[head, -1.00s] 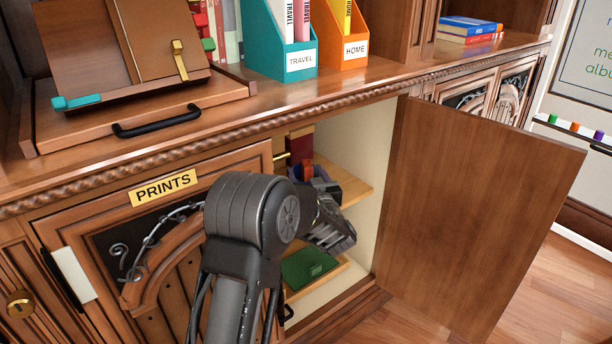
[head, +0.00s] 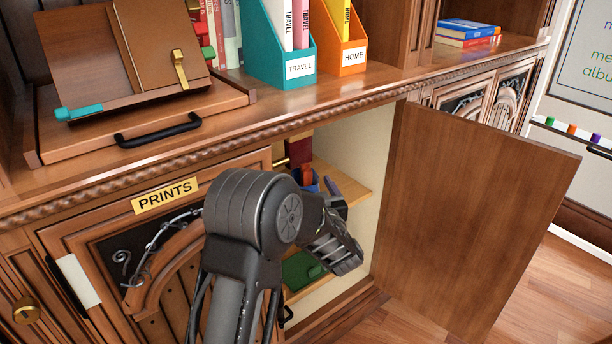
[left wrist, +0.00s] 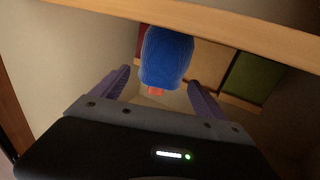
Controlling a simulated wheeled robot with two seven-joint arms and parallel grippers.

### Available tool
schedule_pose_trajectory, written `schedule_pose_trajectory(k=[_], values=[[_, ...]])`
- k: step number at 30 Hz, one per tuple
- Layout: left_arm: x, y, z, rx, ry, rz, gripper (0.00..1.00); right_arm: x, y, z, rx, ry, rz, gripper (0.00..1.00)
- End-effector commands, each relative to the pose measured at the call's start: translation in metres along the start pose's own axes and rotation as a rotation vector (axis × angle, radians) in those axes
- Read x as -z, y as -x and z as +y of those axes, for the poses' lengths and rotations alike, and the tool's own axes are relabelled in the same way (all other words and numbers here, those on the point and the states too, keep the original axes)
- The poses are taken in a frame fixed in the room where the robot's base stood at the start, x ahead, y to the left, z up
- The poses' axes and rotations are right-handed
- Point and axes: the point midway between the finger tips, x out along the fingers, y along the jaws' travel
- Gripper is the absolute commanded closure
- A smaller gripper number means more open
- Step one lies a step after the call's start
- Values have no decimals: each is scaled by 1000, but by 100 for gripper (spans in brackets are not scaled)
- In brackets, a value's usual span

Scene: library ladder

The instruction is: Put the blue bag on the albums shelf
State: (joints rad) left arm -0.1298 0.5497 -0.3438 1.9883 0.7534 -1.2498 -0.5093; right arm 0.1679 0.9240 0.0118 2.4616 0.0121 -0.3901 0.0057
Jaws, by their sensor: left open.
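The blue bag (head: 313,184), with red-orange on it, appears to stand on the upper shelf (head: 345,183) inside the open cabinet, beside dark red albums (head: 299,151). My left gripper (head: 327,189) is open at the bag, coming from the front. In the left wrist view the blue bag (left wrist: 167,57) shows beyond and between the two spread fingers, with a gap on either side; neither finger visibly grips it. The bag's base meets the shelf edge (left wrist: 230,30) there. My arm hides part of the cabinet opening. My right gripper is not in view.
The open cabinet door (head: 480,210) stands to the right of my arm. A green item (head: 300,268) lies on the lower shelf. The closed door with the PRINTS label (head: 165,195) is on the left. The counter edge (head: 240,140) runs above the opening.

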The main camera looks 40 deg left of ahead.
Motion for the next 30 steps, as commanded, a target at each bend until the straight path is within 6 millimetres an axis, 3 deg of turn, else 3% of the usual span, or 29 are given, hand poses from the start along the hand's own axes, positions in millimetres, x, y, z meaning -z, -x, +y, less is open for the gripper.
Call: schedule_pose_trajectory(k=[6, 12, 30], values=[[3, 48, 1, -3, -1, -2, 17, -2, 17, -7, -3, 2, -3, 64], [1, 72, 1, -2, 0, 0, 17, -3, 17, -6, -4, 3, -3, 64], [0, 75, 0, 1, 0, 1, 17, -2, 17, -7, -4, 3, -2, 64]])
